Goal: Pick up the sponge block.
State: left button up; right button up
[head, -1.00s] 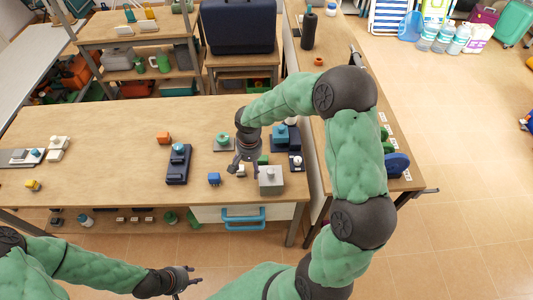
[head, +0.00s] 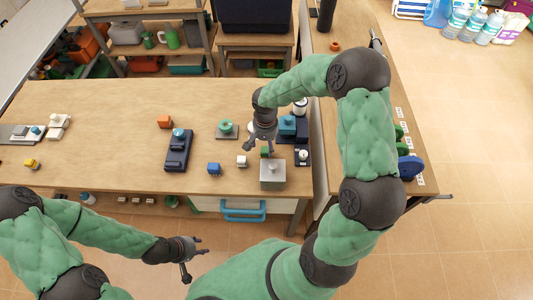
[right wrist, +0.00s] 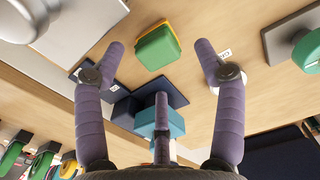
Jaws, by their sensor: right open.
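The sponge block (head: 265,152), small with a green layer and a yellow layer, lies on the wooden worktable behind the grey block. In the right wrist view the sponge block (right wrist: 158,46) shows clearly between the fingertips but beyond them, untouched. My right gripper (head: 259,147) is open and empty, pointing down just above the sponge, partly covering the view of it from the head. My left gripper (head: 198,262) is open and empty in front of the table, away from the sponge.
A grey block with a knob (head: 272,177) stands close in front of the sponge. A teal block (head: 287,126) on a dark base is close behind, right. The table's left middle is mostly clear.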

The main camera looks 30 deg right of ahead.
aim_at(266, 149)
notch_tip(266, 149, down, 5)
jog(key=shift+d+r+b, duration=0.1)
jog(key=shift+d+b, duration=0.05)
jog(key=shift+b, duration=0.6)
jog(key=c, duration=1.3)
